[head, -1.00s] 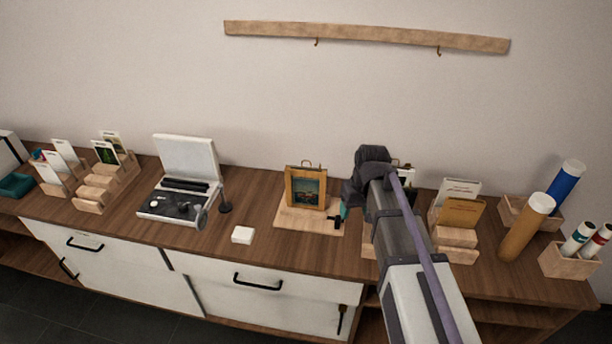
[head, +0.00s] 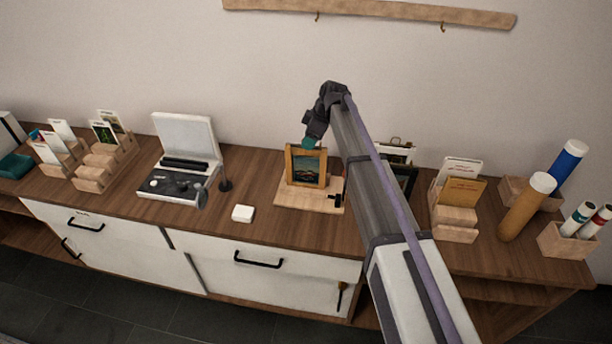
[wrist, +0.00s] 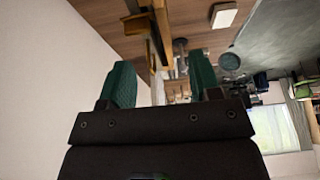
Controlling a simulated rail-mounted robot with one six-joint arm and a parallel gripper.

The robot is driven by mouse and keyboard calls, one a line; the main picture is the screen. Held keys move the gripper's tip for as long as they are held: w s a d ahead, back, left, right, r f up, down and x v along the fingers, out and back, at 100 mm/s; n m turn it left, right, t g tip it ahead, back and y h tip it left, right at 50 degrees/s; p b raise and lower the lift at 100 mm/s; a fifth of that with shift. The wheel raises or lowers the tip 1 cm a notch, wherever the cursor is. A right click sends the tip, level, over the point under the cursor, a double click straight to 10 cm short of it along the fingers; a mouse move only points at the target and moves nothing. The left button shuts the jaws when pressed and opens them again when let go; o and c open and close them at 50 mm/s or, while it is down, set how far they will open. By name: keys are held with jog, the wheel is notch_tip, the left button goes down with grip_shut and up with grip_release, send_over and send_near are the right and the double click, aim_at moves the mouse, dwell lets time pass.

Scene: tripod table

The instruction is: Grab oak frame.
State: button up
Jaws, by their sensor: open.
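The oak frame (head: 290,166) stands upright on a light wooden base board (head: 284,196) in the head view, with a dark picture inside it. My gripper (head: 308,143) is just above the frame's top edge, its teal fingertips pointing down. In the wrist view my gripper (wrist: 163,72) shows two green fingers spread apart. Wooden edges of the frame (wrist: 162,28) show beyond and between the fingertips. I cannot tell whether the fingers touch the frame. The frame's top hanger is hidden behind the fingertips in the head view.
A small white block (head: 243,213) lies left of the base board. A record player (head: 183,170) with a raised lid stands farther left. Card holders (head: 457,215) and tubes (head: 527,206) stand to the right. A wooden rail (head: 370,8) hangs on the wall.

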jog(key=b, duration=0.5)
send_over(306, 166)
jog(key=w, duration=0.2)
jog(key=f, duration=0.5)
jog(key=shift+s+a, duration=0.25)
jog(key=shift+a, duration=0.1)
jog(key=shift+s+r+p, duration=0.1)
jog(key=shift+r+p, duration=0.2)
grip_shut()
